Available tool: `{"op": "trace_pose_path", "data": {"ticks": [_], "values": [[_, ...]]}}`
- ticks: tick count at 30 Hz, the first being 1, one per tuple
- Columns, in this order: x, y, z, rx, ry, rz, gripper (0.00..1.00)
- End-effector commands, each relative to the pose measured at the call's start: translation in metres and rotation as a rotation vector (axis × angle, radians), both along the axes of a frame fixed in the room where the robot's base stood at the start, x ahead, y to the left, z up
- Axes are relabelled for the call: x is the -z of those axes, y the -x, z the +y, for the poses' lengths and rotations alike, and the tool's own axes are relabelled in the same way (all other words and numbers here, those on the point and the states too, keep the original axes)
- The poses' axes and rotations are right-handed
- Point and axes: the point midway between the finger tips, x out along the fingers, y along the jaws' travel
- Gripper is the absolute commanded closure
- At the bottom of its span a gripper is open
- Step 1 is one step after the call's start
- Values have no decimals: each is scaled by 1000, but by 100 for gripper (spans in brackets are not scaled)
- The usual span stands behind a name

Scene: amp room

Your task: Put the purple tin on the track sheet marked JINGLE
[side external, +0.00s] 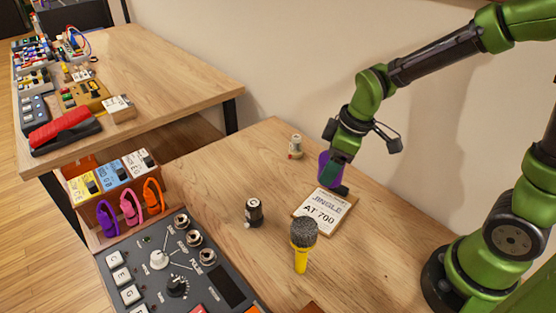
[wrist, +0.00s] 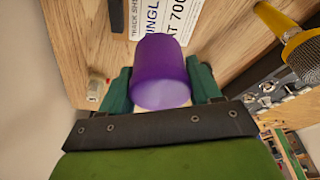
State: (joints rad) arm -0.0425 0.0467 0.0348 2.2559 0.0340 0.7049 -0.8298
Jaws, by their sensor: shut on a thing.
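The purple tin (side external: 324,167) is between the fingers of my gripper (side external: 335,178), beside and partly over the far edge of the track sheet. In the wrist view the purple tin (wrist: 161,72) fills the space between the two green fingers of my gripper (wrist: 163,85). The track sheet marked JINGLE (side external: 321,216), also reading AT 700, lies on the wooden table. It shows behind the tin in the wrist view (wrist: 185,32). I cannot tell whether the tin's base touches anything.
A yellow microphone (side external: 302,258) stands in front of the sheet. A black small can (side external: 254,212) is left of it, and a small pale tin (side external: 296,146) stands behind. A grey mixer panel (side external: 170,265) fills the front left. Bare wood (side external: 225,160) lies between.

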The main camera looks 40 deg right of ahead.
Motion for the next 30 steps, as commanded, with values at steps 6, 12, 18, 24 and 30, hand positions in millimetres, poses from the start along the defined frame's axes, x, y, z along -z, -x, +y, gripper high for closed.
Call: {"op": "trace_pose_path", "data": {"ticks": [6, 12, 18, 24, 30], "values": [[31, 2, -1, -27, -1, 6, 70], [53, 2, -1, -26, -1, 4, 70], [80, 2, -1, -26, -1, 6, 70], [85, 1, 0, -27, 0, 1, 70], [87, 1, -1, -27, 0, 3, 70]]}}
